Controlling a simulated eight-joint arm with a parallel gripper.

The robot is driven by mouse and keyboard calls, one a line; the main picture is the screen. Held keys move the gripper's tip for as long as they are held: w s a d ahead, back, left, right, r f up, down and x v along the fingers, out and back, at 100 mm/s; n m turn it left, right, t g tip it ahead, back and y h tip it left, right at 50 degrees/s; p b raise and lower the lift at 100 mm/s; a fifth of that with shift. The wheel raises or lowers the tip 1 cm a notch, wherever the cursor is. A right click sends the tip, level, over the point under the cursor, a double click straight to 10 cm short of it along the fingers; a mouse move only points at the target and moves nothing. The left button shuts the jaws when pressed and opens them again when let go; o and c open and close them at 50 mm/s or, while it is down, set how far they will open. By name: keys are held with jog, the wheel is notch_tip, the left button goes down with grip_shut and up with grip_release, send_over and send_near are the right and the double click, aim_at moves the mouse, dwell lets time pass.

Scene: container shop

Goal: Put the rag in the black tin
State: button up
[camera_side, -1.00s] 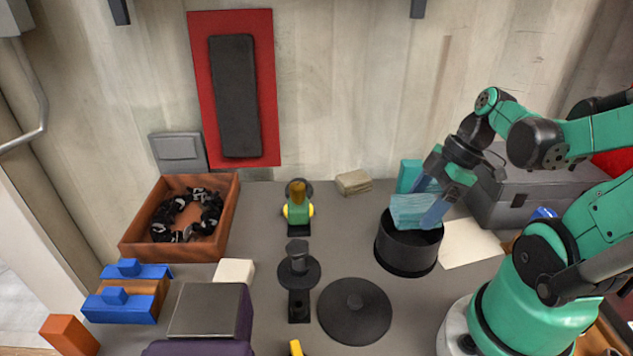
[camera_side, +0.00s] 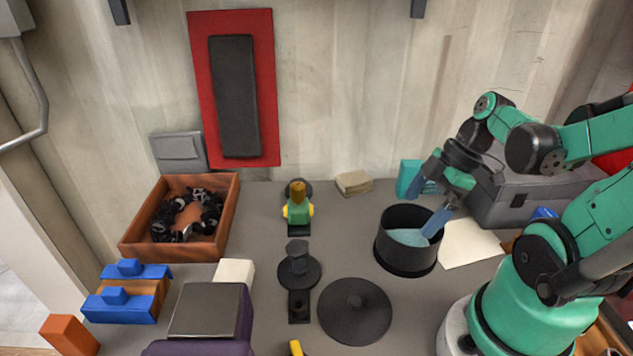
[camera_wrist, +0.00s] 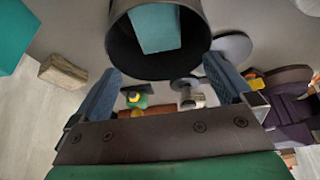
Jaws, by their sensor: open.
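The black tin (camera_side: 406,259) stands open on the bench, left of my arm's base. The light blue rag (camera_side: 409,237) lies inside the tin, below its rim. In the wrist view the rag (camera_wrist: 157,28) shows within the dark mouth of the tin (camera_wrist: 190,62). My gripper (camera_side: 432,203) is open and empty above the tin. Its fingers are spread wide, one to the left of the tin's opening and one over its right side. In the wrist view the gripper (camera_wrist: 168,92) has nothing between its fingers.
A round black lid (camera_side: 354,311) lies on the bench at the front. A teal block (camera_side: 409,176) stands behind the tin, a grey toolbox (camera_side: 535,190) to its right, and a pale sheet (camera_side: 470,243) beside it. A wooden box (camera_side: 135,243) is at the left.

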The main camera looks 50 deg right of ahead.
aim_at(415, 238)
notch_tip(415, 238, up, 7)
dwell(0.5)
jog(key=w+a+f+m+t+h, duration=0.1)
jog(key=w+a+m+t+h, duration=0.2)
jog(key=w+a+m, duration=0.5)
jog(key=shift+w+a+f+m+t, duration=0.25)
jog(key=shift+a+m+t, duration=0.25)
jog(key=shift+a, duration=0.3)
